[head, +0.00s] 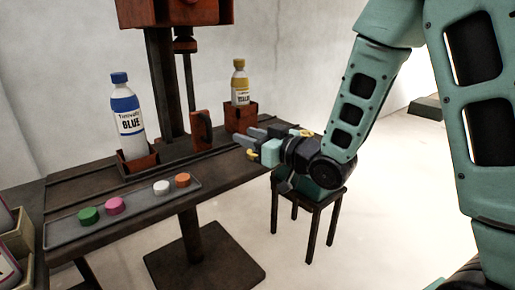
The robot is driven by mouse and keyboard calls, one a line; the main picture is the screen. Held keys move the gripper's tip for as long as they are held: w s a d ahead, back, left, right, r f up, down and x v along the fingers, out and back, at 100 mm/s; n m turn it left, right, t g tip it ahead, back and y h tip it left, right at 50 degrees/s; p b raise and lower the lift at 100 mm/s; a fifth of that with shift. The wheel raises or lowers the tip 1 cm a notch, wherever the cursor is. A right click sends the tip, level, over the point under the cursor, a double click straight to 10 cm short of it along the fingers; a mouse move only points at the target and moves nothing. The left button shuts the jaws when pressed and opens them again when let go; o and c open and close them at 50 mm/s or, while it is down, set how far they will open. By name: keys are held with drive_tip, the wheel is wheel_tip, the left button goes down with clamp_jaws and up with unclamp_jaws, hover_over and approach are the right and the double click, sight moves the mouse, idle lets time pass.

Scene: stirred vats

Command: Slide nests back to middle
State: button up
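A red-brown nest (138,165) on the table's left part holds a clear bottle with a blue cap and BLUE label (129,117). A second red-brown nest (240,117) on the right holds a smaller bottle with a yellow cap and label (240,83). The two nests stand apart, either side of the dark column. A red-brown upright piece with a handle (202,131) stands between them. My gripper (252,138) is over the table's right end, in front of the right nest, fingers pointing left. The fingers look apart, with nothing visible between them. Whether it touches the nest cannot be told.
A grey tray (66,232) along the table's front edge holds green, pink, white and orange caps. The dark column (165,85) with a red-brown head rises behind the nests. A dark stool (311,205) stands below my arm. Boxes (18,240) sit at lower left.

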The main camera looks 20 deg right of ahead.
drive_tip(key=shift+b+v, duration=1.1)
drive_tip(key=shift+b, duration=1.1)
drive_tip(key=shift+f, duration=0.1)
drive_tip(key=s+a+f+g+h, duration=0.4)
drive_tip(key=s+a+f+g, duration=0.4)
drive_tip(key=s+f, duration=0.25)
drive_tip(key=s+a+f+n+g+h, duration=0.1)
drive_tip(key=s+f+n+g+h, duration=0.2)
drive_tip(key=s+g, duration=1)
drive_tip(key=s+r+t+p, duration=0.2)
drive_tip(key=r+p, duration=0.9)
drive_tip(key=s+r+t+p, duration=0.3)
drive_tip(key=r+p, duration=0.9)
drive_tip(key=shift+m+h, duration=0.4)
